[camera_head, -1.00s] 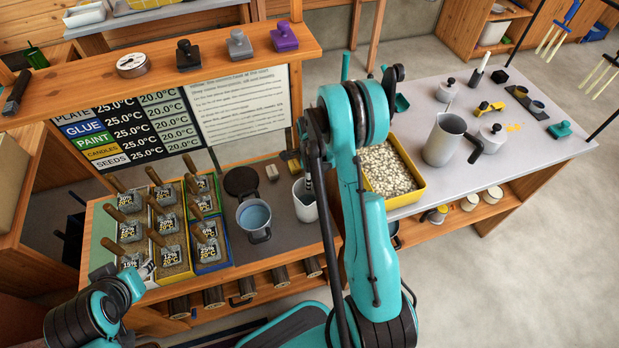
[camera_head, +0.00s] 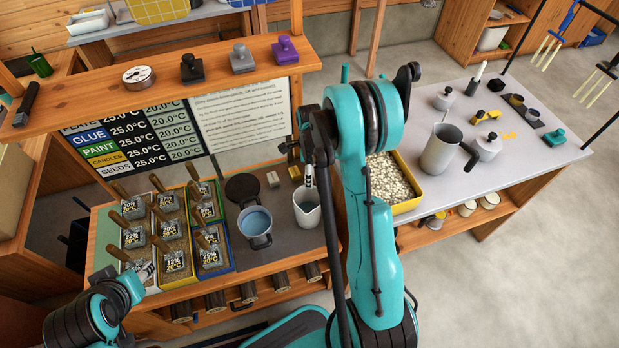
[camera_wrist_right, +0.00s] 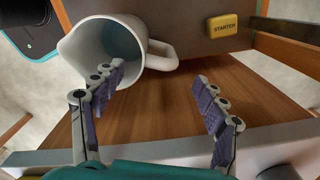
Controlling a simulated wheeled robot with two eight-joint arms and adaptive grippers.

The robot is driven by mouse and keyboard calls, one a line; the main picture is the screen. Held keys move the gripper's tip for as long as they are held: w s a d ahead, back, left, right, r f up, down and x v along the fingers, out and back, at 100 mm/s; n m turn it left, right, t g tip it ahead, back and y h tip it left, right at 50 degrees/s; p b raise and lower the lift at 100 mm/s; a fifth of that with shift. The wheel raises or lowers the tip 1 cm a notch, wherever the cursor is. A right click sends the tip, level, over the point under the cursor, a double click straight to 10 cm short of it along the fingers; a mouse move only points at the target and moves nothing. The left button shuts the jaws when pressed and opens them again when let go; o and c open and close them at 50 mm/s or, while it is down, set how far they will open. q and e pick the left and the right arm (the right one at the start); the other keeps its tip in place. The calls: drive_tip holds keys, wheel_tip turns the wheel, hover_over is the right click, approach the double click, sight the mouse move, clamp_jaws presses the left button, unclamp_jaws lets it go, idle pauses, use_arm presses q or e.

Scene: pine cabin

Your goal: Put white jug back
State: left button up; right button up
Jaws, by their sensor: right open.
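The white jug (camera_head: 307,212) stands upright on the grey work surface, beside the blue-filled pot, in the head view. In the right wrist view the jug (camera_wrist_right: 82,52) shows its open mouth, bluish inside, with its handle (camera_wrist_right: 162,58) to the right. My right gripper (camera_wrist_right: 158,80) is open, with one finger overlapping the jug's near side and the other apart to the right of the handle. Contact with the jug cannot be told. In the head view my right arm partly hides this gripper. My left gripper (camera_head: 147,271) is by the scoop bins; its jaw opening is unclear.
A pot of blue liquid (camera_head: 254,224) stands left of the jug. A yellow STARTER block (camera_wrist_right: 229,27) lies near the handle. Bins with scoops (camera_head: 172,255) fill the left. A grey jug (camera_head: 441,150) and a yellow tray of pale pellets (camera_head: 388,182) are on the right table.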

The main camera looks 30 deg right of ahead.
wheel_tip(320, 180, up, 4)
drive_tip(key=shift+p, duration=0.5)
drive_tip(key=shift+a+r, duration=0.1)
drive_tip(key=shift+r, duration=0.3)
drive_tip(key=s+a+r+n+t, duration=0.2)
drive_tip(key=s+a+r+n, duration=0.1)
drive_tip(key=a+r+n, duration=0.3)
drive_tip(key=s+a+r+n+t, duration=0.2)
drive_tip(key=s+a+r+n, duration=0.2)
drive_tip(key=r+n, duration=0.4)
drive_tip(key=s+a+r+n+t, duration=0.3)
drive_tip(key=s+a+n, duration=0.3)
drive_tip(key=s+n, duration=0.3)
drive_tip(key=shift+s+r+n, duration=0.2)
drive_tip(key=shift+r+n, duration=0.3)
drive_tip(key=shift+n, duration=0.6)
